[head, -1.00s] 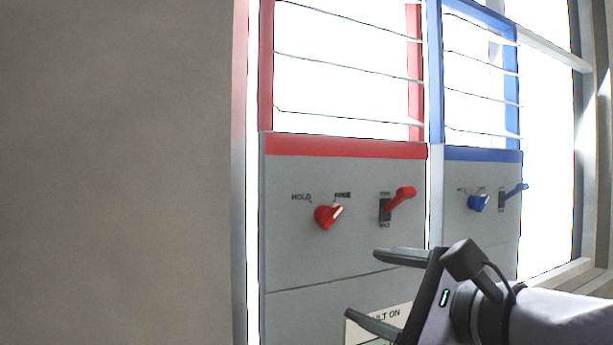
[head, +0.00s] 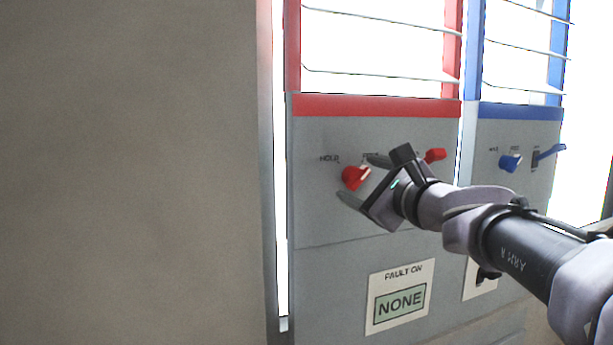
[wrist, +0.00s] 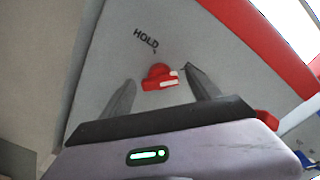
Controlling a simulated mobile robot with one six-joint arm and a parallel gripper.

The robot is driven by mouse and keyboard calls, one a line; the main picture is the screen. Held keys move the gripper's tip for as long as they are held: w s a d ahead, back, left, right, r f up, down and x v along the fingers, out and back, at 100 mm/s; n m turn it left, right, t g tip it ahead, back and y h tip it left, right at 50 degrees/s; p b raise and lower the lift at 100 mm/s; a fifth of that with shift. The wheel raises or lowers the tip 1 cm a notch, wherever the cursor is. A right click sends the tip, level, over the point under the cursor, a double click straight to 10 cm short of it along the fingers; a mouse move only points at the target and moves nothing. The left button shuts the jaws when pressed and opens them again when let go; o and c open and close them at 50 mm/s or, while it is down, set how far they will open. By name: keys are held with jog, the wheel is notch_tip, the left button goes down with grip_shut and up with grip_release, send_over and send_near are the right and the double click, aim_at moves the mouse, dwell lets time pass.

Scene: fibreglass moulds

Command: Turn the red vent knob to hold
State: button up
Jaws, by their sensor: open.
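The red vent knob (head: 354,177) is on the grey panel under the red-framed louvres. Its white-marked end points up and to the right, away from the HOLD label (head: 329,159) at its upper left. In the wrist view the knob (wrist: 160,77) lies between and just beyond the fingers, with HOLD printed above it to the left. My gripper (head: 358,178) is open, one finger on either side of the knob. I cannot tell whether either finger touches it. The second label is partly hidden by my upper finger.
A red lever (head: 435,155) is right of the knob, partly behind my gripper. A sign (head: 399,298) below reads FAULT ON, NONE. A bare wall (head: 130,170) fills the left.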

jog(key=shift+c, duration=0.4)
jog(key=c, duration=1.3)
jog(key=shift+b, duration=0.4)
jog(key=n+b, duration=0.3)
jog(key=shift+f, duration=0.25)
jog(key=n+b, duration=0.5)
jog(key=b, duration=0.1)
jog(key=shift+n, duration=0.3)
jog(key=n+b, duration=0.4)
jog(key=n, duration=0.1)
jog(key=shift+b, duration=0.4)
jog(key=shift+n+b, duration=1.15)
jog(key=shift+n, duration=0.95)
jog(key=shift+r, duration=0.1)
